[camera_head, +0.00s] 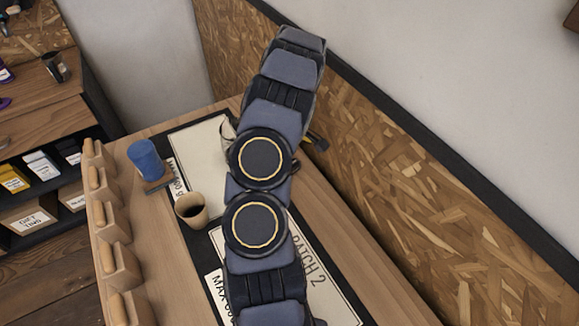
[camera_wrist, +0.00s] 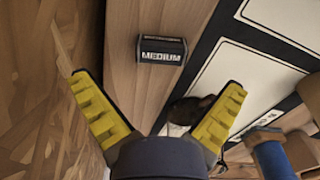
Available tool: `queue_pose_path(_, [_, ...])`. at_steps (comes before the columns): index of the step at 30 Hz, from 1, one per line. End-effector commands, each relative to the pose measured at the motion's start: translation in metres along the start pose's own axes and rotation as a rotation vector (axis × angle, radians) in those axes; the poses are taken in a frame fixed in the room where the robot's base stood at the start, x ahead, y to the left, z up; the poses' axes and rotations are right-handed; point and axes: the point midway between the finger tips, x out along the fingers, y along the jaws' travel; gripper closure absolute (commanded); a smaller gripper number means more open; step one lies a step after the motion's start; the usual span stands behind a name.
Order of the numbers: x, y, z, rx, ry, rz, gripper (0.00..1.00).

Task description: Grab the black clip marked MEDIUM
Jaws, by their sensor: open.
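The black clip marked MEDIUM (camera_wrist: 162,50) lies on the bare wooden table top in the wrist view, with its white lettering upright in the picture. My gripper (camera_wrist: 158,82) is open, its two yellow fingers spread wide. The clip shows beyond the fingertips, between their lines, and nothing is held. In the head view my arm hides most of the gripper; only a black and yellow bit of it (camera_head: 318,142) shows right of the arm. I cannot make out the clip in the head view.
A dark object (camera_wrist: 190,110), partly hidden, stands near the right finger. A chipboard wall (camera_wrist: 45,100) runs close on the left in the wrist view.

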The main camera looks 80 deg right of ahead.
Motion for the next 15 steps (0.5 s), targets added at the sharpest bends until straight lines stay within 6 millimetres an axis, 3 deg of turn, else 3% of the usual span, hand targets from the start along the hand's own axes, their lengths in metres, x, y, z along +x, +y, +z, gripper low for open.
queue_pose_path(15, [0.059, -0.003, -0.001, 0.0, -0.005, -0.004, 0.0])
